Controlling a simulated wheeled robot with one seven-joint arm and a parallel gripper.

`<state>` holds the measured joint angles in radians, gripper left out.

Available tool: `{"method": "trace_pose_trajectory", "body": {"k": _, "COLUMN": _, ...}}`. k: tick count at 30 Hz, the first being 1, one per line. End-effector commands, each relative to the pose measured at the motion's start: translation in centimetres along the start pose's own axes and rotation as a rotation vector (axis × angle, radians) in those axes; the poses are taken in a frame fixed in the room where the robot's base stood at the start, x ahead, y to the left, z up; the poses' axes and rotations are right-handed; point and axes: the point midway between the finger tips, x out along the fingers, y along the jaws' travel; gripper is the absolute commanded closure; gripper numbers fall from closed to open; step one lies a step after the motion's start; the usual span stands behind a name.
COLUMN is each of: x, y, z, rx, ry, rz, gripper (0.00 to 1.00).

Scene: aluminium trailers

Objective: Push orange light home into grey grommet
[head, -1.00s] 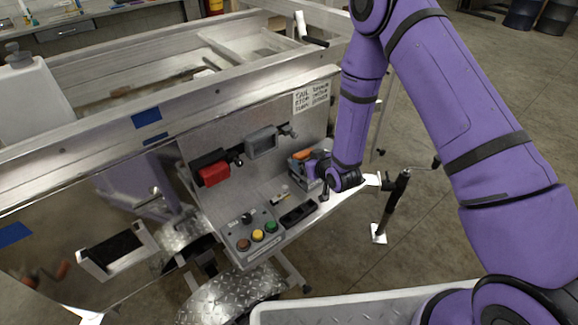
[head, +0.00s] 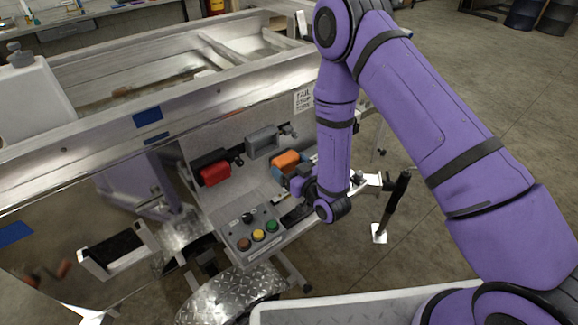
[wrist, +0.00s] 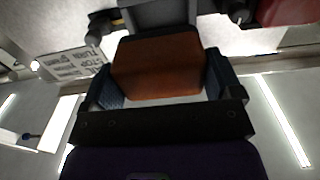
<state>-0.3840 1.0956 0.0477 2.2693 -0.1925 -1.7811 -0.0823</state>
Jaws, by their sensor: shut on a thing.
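The orange light (head: 286,161) is a rounded block held by my gripper (head: 290,176), just below and to the right of the grey grommet (head: 262,141). The grommet is a grey rectangular frame on the upright metal panel. In the wrist view the orange light (wrist: 155,68) sits between the two finger pads of my gripper (wrist: 163,82). The dark grey grommet (wrist: 160,15) shows at the top edge, partly cut off, beyond the light. I cannot tell whether the light touches it.
A red light (head: 214,172) sits in a dark mount left of the grommet. A control box (head: 250,232) with coloured buttons stands on the shelf below. A lettered sign (head: 304,100) is on the panel at the upper right. Open floor lies right of the trailer.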

Motion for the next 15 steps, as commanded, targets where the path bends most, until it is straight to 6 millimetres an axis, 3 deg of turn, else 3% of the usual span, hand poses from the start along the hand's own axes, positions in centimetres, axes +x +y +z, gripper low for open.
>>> {"method": "trace_pose_trajectory", "body": {"k": 15, "x": 4.0, "y": 0.0, "z": -0.1, "rx": -0.001, "ry": 0.002, "rz": 0.000, "gripper": 0.42}}
